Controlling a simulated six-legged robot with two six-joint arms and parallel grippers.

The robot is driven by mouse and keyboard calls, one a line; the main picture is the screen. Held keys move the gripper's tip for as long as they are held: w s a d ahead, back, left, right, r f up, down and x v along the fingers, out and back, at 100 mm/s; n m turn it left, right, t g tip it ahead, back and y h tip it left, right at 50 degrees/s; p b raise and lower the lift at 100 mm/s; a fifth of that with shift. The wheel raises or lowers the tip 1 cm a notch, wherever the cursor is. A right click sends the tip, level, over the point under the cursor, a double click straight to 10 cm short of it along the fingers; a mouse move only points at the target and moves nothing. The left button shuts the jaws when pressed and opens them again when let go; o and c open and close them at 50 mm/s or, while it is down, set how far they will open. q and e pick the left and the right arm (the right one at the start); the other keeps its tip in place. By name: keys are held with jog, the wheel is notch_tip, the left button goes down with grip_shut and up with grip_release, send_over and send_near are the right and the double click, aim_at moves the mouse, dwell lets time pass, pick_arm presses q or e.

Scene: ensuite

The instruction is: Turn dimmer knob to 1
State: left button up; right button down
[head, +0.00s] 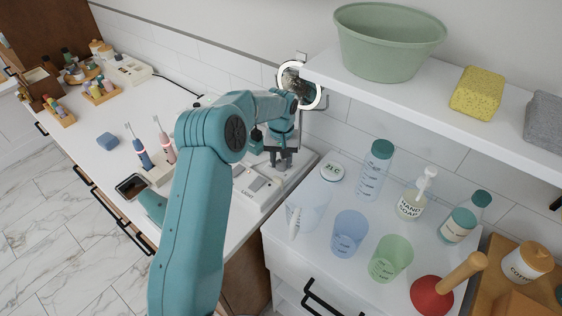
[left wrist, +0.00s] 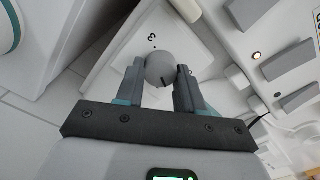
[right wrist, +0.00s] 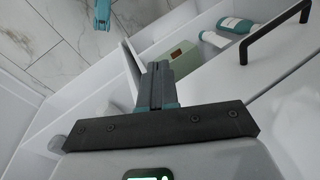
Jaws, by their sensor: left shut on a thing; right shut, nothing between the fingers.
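The dimmer knob (left wrist: 161,69) is a round grey knob with a dark pointer line, set on a white panel (left wrist: 135,50). A printed "3" and a dot show on the panel above it in the left wrist view. My left gripper (left wrist: 160,75) has its fingers on both sides of the knob and is shut on it. The pointer line lies at the knob's lower right side in that view. In the head view my left gripper (head: 282,158) is over the white control unit, and the knob is hidden there. My right gripper (right wrist: 158,68) is shut and empty, above an open drawer.
A round lit mirror (head: 300,85) stands behind my left gripper. A shelf with a green tub (head: 388,45) overhangs on the right. Cups, a soap bottle (head: 413,193) and a plunger (head: 445,288) stand on the right cabinet. Toothbrushes (head: 142,152) stand left of my arm.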

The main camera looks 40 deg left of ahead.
aim_at(282, 162)
pick_arm(q)
jog(key=shift+w+r+m, duration=0.1)
jog(key=shift+r+m, duration=0.1)
jog(key=shift+m, duration=1.9)
jog(key=o, duration=0.8)
jog(key=shift+o, duration=1.2)
jog(key=shift+d, duration=0.1)
notch_tip(282, 162, up, 16)
jog(key=shift+r, duration=0.15)
